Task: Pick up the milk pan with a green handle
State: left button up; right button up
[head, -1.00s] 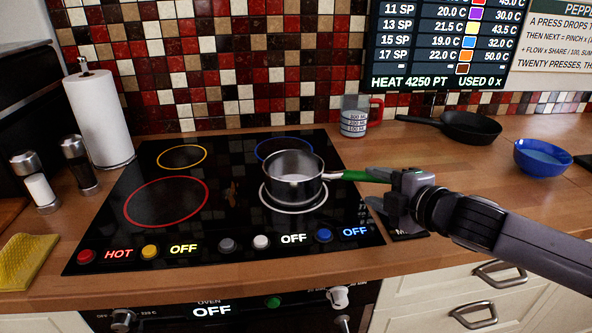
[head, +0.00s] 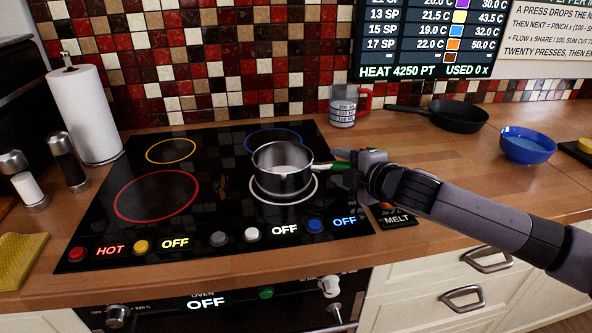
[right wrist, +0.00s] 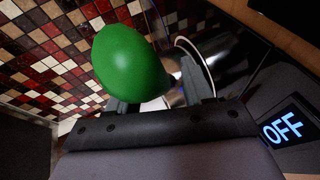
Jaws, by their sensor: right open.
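The milk pan (head: 283,177) is a small steel pan with a green handle (head: 338,167) pointing right. It sits upright on the white-ringed burner at the front right of the black hob. My right gripper (head: 350,168) is at the handle, with its fingers open around it and covering its outer part in the head view. In the right wrist view the rounded green handle end (right wrist: 132,63) looms large by the fingers (right wrist: 158,95), and the shiny pan shows partly behind. Whether a finger touches the handle I cannot tell. My left gripper is not in view.
A measuring jug (head: 343,106) with a red handle stands behind the hob. A black frying pan (head: 460,116) and a blue bowl (head: 527,146) are to the right. A paper towel roll (head: 84,115) and two shakers are at the left. Counter right of the hob is mostly clear.

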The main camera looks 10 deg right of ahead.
grip_shut()
jog(key=shift+r, duration=0.15)
jog(key=shift+r, duration=0.1)
notch_tip(320, 180, up, 20)
jog(key=p, duration=0.2)
dwell(0.3)
